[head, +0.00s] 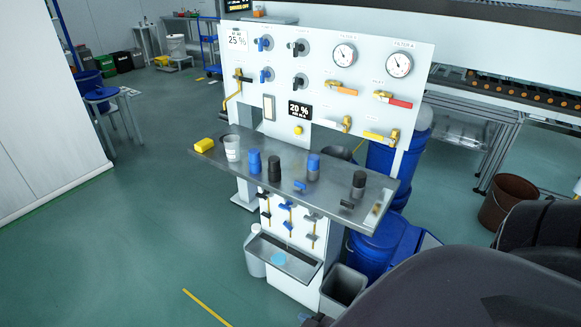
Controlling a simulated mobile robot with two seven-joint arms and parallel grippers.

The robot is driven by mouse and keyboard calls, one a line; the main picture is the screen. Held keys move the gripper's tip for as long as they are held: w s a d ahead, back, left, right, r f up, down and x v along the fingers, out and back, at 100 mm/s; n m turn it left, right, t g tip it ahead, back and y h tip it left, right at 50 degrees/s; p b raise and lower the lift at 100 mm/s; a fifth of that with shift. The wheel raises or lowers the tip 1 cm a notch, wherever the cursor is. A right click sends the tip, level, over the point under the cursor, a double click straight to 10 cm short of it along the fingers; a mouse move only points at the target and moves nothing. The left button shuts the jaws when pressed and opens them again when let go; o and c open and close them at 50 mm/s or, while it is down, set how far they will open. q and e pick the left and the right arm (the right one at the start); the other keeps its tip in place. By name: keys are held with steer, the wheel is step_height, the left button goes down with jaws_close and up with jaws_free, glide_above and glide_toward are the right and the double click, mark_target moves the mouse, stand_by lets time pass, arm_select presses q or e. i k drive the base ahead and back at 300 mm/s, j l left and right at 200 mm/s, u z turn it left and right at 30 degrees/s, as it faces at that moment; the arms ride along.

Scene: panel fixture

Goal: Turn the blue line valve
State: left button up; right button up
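A white panel fixture (340,55) stands in the middle of the head view with a grey metal shelf (225,165) across it. Blue-handled valves are an upper blue knob (264,44) and a lower blue knob (266,75) on the panel's left, a blue handle (300,186) at the shelf's front edge, and a blue lever (286,206) on a line below the shelf. I cannot tell which of them is the blue line valve. No label on them is readable. Neither of my grippers is in view.
A grey bin (343,287) and blue drums (375,245) stand below right. A brown bucket (507,200) is farther right. The green floor at left front is clear.

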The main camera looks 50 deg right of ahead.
mark_target(286, 206)
steer(key=z, duration=1.2)
